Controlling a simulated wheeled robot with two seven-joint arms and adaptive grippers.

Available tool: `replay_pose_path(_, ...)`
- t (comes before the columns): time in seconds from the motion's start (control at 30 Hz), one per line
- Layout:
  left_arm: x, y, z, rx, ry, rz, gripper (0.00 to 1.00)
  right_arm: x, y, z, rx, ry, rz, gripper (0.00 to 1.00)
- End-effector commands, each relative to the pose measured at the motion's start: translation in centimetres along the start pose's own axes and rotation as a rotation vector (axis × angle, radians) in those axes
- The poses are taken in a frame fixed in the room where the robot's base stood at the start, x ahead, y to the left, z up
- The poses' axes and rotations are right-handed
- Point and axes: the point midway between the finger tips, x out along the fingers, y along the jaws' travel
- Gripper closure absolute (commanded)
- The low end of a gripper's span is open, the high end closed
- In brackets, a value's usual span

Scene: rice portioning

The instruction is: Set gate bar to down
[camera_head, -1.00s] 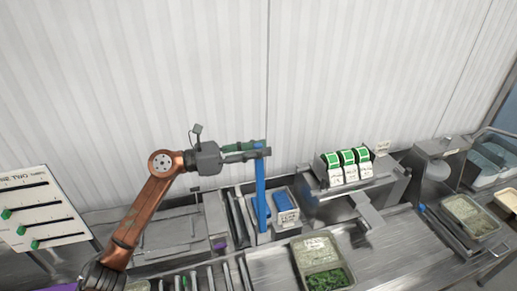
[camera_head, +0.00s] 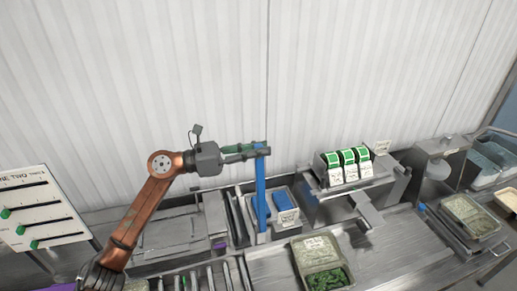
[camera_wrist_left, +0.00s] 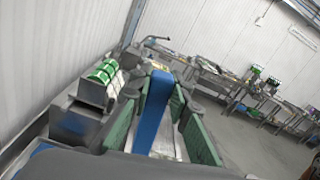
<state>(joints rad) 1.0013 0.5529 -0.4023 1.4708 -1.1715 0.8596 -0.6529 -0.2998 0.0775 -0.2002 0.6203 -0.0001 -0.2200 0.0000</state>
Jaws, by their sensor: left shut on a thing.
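The blue gate bar (camera_head: 261,195) stands upright near the middle of the head view, rising from the counter beside a blue block. My left gripper (camera_head: 260,150) is at its top end, its fingers pointing right and shut on the bar. In the left wrist view, the blue bar (camera_wrist_left: 152,118) runs between the green fingers of my left gripper (camera_wrist_left: 163,92). The fingers hide part of the bar's top. My right gripper does not show.
A blue block in a grey tray (camera_head: 300,226) stands just right of the bar. A dispenser with green-and-white labels (camera_head: 345,165) is further right. A tray with green leaves (camera_head: 307,246) lies in front. A slider board (camera_head: 38,206) is at far left.

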Motion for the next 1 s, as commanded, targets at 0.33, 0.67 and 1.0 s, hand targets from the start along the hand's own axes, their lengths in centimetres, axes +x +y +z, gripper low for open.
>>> replay_pose_path(0.33,-0.1,-6.5,-1.8,0.200,0.002,-0.001,1.00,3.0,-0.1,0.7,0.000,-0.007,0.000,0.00)
replay_pose_path(0.67,0.0,-13.8,-4.9,0.438,0.001,-0.002,1.00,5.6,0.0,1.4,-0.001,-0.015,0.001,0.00)
replay_pose_path(1.0,0.0,-17.7,-7.3,0.578,0.001,0.000,1.00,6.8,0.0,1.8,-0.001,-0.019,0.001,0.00)
